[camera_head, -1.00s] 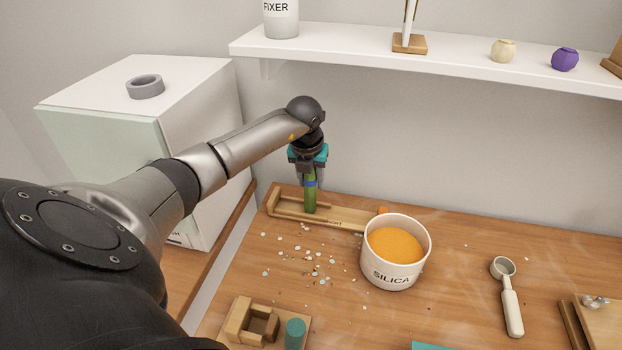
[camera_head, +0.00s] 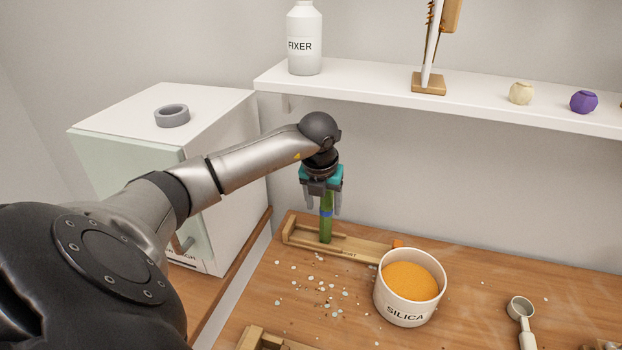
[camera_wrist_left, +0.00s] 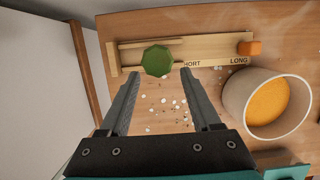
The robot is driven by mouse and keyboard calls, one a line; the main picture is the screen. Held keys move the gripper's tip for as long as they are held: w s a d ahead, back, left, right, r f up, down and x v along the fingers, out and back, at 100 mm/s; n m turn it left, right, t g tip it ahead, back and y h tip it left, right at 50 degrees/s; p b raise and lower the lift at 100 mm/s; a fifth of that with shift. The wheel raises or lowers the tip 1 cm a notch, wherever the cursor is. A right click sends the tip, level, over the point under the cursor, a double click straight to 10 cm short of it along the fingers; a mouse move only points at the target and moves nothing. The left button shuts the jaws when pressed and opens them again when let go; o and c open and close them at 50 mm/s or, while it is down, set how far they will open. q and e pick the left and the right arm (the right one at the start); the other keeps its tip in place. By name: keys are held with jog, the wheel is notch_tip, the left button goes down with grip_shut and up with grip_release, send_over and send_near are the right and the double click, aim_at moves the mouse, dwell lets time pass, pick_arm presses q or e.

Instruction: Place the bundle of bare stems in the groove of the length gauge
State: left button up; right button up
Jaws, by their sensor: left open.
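In the left wrist view the open fingers (camera_wrist_left: 160,75) reach toward the bundle. My right gripper is not in view.
A white tub of orange silica (camera_head: 410,290) stands close to the gauge's right end, by an orange block (camera_wrist_left: 250,47). Pale granules (camera_head: 325,285) lie scattered in front. A scoop (camera_head: 521,312) lies farther right. A white shelf (camera_head: 480,100) runs above along the wall.

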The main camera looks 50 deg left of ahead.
pick_arm(q)
jog(key=s+d, duration=0.4)
jog(key=s, duration=0.4)
jog(key=shift+s+d, duration=0.25)
jog(key=shift+d, duration=0.1)
